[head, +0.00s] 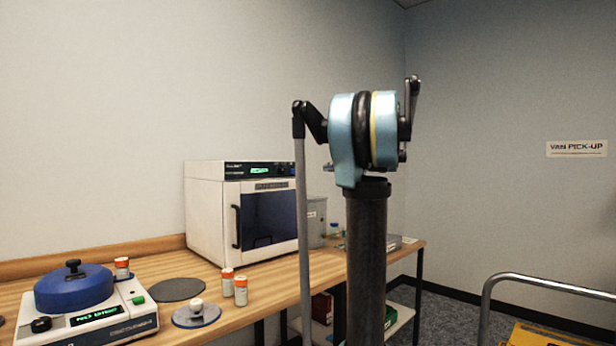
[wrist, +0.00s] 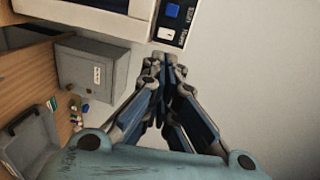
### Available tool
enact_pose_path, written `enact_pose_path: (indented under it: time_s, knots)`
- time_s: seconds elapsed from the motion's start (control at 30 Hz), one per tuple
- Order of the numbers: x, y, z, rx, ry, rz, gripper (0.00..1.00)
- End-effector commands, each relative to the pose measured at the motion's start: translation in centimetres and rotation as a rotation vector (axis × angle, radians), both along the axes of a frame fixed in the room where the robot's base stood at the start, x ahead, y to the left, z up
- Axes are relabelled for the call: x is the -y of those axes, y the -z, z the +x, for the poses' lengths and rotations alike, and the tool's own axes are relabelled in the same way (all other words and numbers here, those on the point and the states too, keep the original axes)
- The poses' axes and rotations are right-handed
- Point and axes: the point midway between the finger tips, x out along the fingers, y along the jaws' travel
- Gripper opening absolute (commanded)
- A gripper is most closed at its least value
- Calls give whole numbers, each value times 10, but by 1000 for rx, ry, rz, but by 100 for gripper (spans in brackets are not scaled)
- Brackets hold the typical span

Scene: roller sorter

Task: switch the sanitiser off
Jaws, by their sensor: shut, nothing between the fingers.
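The sanitiser appears to be the white box-shaped machine (head: 208,215) on the bench in the head view, with a dark door window and a lit green display. In the wrist view its white body (wrist: 110,18) is at the top, with a dark control panel (wrist: 183,20) carrying a blue button (wrist: 173,10) and a pale switch (wrist: 166,34) with small lettering. My gripper (wrist: 162,62) is shut and empty, its fingertips just below the pale switch in the picture. I cannot tell whether they touch the panel. My arm hides the gripper in the head view.
A grey box (wrist: 92,75) stands beside the sanitiser. Small bottles (wrist: 76,110) are near it. On the bench (head: 265,292) are a blue-lidded device (head: 75,290), orange-capped vials (head: 241,291) and a dark disc (head: 178,290). A yellow cart (head: 560,333) is at lower right.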

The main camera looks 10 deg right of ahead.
Motion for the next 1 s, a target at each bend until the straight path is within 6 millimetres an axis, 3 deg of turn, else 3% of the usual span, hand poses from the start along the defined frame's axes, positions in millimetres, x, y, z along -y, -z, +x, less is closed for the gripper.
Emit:
enact_pose_path:
  time_s: [0.47, 1.0]
  knots:
    - [-2, 0, 6, 1, 1, 3, 0]
    - [-53, 13, 75, 2, -1, 3, 0]
